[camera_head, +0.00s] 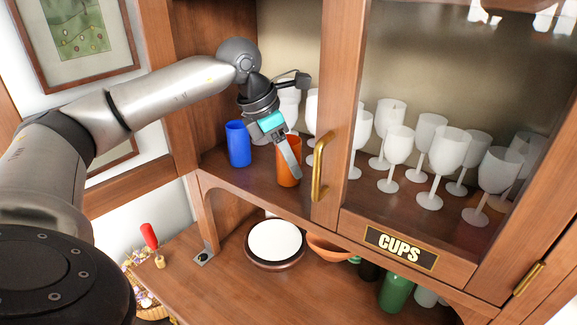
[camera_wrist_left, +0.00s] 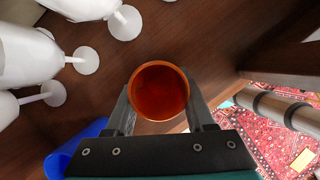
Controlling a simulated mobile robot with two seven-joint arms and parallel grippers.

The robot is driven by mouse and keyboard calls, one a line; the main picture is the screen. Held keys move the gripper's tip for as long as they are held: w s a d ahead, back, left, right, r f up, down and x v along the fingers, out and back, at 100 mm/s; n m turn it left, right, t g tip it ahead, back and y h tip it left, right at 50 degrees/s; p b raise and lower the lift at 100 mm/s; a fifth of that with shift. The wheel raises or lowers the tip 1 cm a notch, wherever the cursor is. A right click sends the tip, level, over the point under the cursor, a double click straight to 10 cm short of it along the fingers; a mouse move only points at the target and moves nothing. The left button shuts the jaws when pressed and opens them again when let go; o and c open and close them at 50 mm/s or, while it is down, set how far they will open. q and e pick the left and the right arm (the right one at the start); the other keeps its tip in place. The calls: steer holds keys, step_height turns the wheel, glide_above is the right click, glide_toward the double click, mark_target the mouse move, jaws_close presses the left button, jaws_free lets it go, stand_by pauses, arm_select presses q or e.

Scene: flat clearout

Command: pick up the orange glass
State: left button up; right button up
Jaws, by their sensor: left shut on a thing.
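The orange glass (camera_head: 287,172) stands upright on the cabinet shelf near its front edge, just left of the door frame. In the left wrist view the orange glass (camera_wrist_left: 159,91) shows from above, with its round rim and empty inside. My left gripper (camera_head: 289,158) reaches down to it from above, and its fingers (camera_wrist_left: 162,112) lie on either side of the glass, shut on it. I cannot tell whether the glass is clear of the shelf. My right gripper is not in view.
A blue glass (camera_head: 238,144) stands just left of the orange one. Several white goblets (camera_head: 438,155) fill the shelf to the right, behind the glass door with its brass handle (camera_head: 320,167). Below, the counter (camera_head: 235,290) holds a white round plate (camera_head: 275,241), an orange bowl and a green jar.

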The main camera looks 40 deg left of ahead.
arm_select(q)
jaws_close()
